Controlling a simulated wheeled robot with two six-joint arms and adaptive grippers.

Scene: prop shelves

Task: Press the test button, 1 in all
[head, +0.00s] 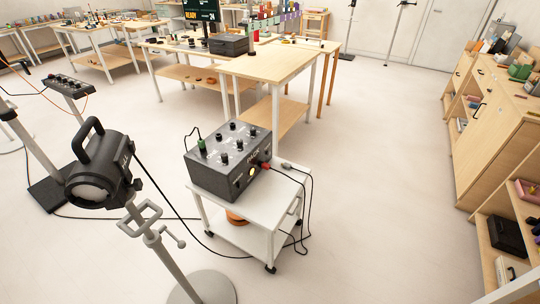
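A black control box (228,160) with lettering on its front stands on a white wheeled cart (272,205) in the middle of the head view. Neither of my grippers is in view.
A black stage lamp (100,170) and a grey stand (152,238) are at the left front. Black cables hang from the cart to the floor. Wooden tables (270,65) stand behind, and wooden shelves (490,140) at the right. The floor (385,180) right of the cart is clear.

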